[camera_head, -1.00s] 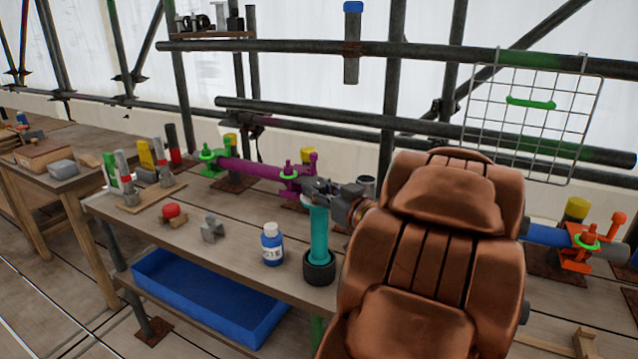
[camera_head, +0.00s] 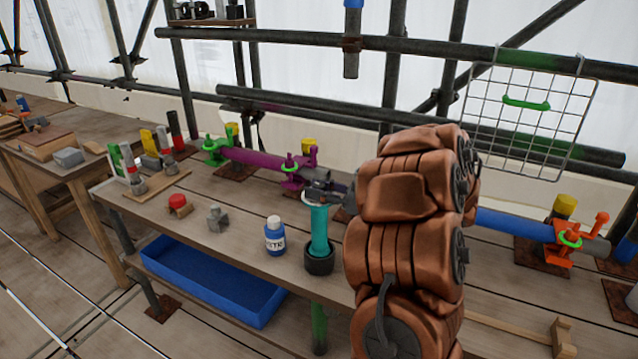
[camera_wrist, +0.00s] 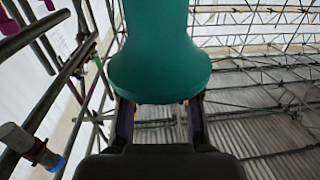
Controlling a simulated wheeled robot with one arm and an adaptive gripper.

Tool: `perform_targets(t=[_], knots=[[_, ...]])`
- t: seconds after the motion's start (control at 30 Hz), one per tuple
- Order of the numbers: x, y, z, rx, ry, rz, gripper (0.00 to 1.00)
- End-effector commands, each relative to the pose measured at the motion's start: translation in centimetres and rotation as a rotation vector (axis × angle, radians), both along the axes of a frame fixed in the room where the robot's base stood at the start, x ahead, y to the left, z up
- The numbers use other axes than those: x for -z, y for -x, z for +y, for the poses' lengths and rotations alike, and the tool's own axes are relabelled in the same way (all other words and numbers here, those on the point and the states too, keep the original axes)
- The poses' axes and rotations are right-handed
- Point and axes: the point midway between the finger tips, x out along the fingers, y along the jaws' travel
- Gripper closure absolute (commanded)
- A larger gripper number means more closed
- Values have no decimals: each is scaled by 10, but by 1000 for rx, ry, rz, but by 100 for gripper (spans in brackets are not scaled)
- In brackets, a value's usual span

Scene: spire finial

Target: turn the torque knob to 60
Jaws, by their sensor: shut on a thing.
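An upright teal tool (camera_head: 319,232) stands on the workbench, its lower end in a black cup-like base (camera_head: 319,262). My gripper (camera_head: 321,188) is at the top of the tool and shut on it. In the wrist view the teal part (camera_wrist: 160,70) flares wide between the two fingers of my gripper (camera_wrist: 160,108). Which part of the tool is the torque knob I cannot tell for sure. No scale or number such as 60 is readable. My copper-coloured arm hides the bench just right of the tool.
A blue-and-white bottle (camera_head: 274,238) stands close left of the tool. A grey block (camera_head: 217,219) and a red-topped piece (camera_head: 178,204) lie farther left. Purple-clamped pipe (camera_head: 255,160) runs behind. A blue bin (camera_head: 205,283) sits below the bench; a wire grid (camera_head: 535,120) hangs at right.

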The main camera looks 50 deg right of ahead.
Motion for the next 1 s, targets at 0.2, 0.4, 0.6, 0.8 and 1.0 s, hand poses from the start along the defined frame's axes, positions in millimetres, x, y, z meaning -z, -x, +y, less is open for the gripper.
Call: perform_targets(t=[0.2, 0.4, 0.6, 0.8, 1.0], knots=[[0, 0, 0, -46, -1, 1, 100], [1, 0, 1, -58, -1, 2, 100], [1, 0, 1, -57, -1, 3, 100], [1, 0, 0, -57, 0, 2, 59], [1, 0, 0, -56, 0, 1, 42]])
